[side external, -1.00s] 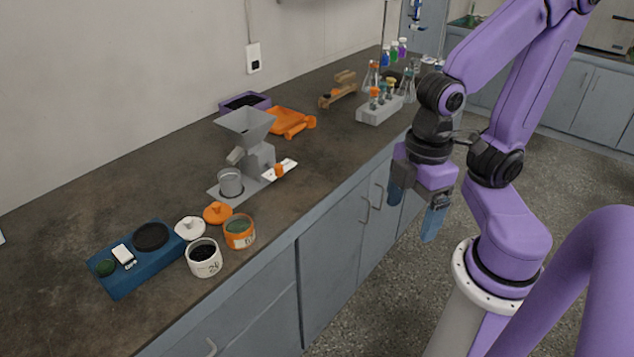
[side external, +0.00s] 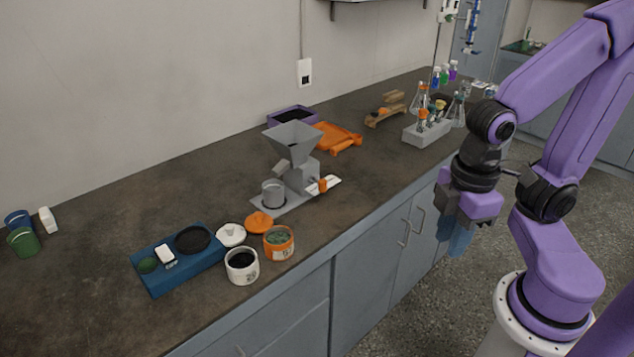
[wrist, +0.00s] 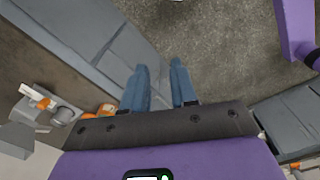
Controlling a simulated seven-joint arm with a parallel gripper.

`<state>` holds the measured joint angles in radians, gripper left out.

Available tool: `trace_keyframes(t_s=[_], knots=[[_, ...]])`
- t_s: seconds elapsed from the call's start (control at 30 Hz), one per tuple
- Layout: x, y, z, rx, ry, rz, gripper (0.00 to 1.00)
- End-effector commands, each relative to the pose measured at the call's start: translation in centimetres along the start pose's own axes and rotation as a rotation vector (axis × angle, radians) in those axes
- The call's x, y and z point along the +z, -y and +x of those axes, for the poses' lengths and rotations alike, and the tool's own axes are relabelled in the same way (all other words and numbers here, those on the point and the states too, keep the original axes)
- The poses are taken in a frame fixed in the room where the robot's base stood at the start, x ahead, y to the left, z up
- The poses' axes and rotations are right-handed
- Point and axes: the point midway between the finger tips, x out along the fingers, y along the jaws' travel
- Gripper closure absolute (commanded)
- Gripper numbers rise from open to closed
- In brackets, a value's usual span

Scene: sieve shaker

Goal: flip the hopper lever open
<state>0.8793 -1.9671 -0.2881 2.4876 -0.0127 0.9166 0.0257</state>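The grey hopper (side external: 293,140) sits on a stand on the dark counter, with a metal cup (side external: 272,193) under its spout. A small orange piece (side external: 322,185), which looks like the lever handle, is at the stand's right side by a white strip. The hopper also shows at the lower left of the wrist view (wrist: 18,138), with the orange piece (wrist: 43,103) above it. My gripper (side external: 458,240) hangs fingers-down beyond the counter's front edge, well right of the hopper. In the wrist view its two blue fingers (wrist: 158,68) are apart with nothing between them.
A blue scale (side external: 178,262), a white jar (side external: 241,266) and an orange jar (side external: 279,243) stand in front of the hopper. An orange tray (side external: 335,137) lies behind it. A tube rack (side external: 427,130) and flasks stand at the back right.

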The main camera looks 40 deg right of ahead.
Motion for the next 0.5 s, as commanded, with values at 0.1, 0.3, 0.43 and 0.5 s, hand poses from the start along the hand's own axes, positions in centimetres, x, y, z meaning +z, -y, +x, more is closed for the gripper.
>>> trace_keyframes(t_s=[0.1, 0.3, 0.43, 0.5], knots=[[-1.6, -1.3, 0.0, 0.031, 0.012, 0.066, 1.0], [-5.6, -5.0, -0.1, 0.119, 0.033, 0.25, 1.0], [-8.1, -7.5, 0.1, 0.181, 0.043, 0.376, 1.0], [-9.5, -8.9, 0.1, 0.215, 0.046, 0.442, 1.0]])
